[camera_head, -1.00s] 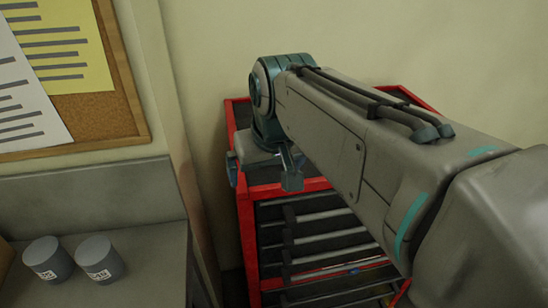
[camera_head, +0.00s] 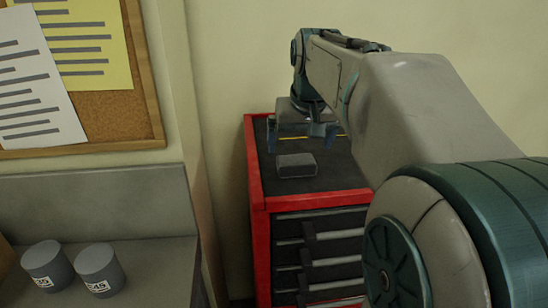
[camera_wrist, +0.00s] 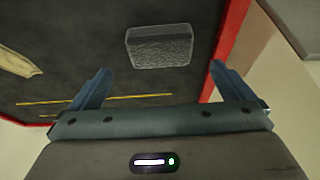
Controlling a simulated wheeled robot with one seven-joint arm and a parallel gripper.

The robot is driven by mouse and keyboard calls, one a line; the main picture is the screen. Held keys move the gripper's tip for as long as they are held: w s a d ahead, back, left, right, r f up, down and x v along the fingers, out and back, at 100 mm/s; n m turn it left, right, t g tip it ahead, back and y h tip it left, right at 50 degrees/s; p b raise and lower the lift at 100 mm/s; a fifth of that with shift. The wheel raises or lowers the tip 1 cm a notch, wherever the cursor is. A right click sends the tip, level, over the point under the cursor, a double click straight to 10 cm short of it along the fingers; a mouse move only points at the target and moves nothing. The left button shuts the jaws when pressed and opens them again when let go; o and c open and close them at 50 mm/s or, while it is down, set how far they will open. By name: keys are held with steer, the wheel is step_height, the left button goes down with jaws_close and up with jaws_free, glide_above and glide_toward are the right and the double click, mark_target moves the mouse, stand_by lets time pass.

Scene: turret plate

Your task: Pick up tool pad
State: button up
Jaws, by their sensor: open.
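A small grey block, which looks like the tool pad (camera_head: 296,166), lies on the dark top of the red tool cabinet (camera_head: 258,178) in the head view. In the wrist view the pad (camera_wrist: 158,47) is a grey block with a rough side face, beyond the fingertips and roughly between them. My gripper (camera_head: 301,143) hangs over the cabinet top, behind the pad in the head view. In the wrist view my gripper (camera_wrist: 160,75) is open and empty, with its two fingers spread wider than the pad. It does not touch the pad.
A tan object (camera_wrist: 16,59) and a thin yellow strip (camera_wrist: 95,99) lie on the cabinet top. The cabinet has a raised red rim. Two grey cylinders (camera_head: 99,269) stand on a grey counter (camera_head: 150,255) at left. Walls stand close behind and left.

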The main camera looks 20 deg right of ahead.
mark_target(297, 160)
steer(key=shift+p+x, duration=0.5)
steer(key=shift+x, duration=3.05)
steer(key=shift+r, duration=0.1)
steer(key=c, duration=0.9)
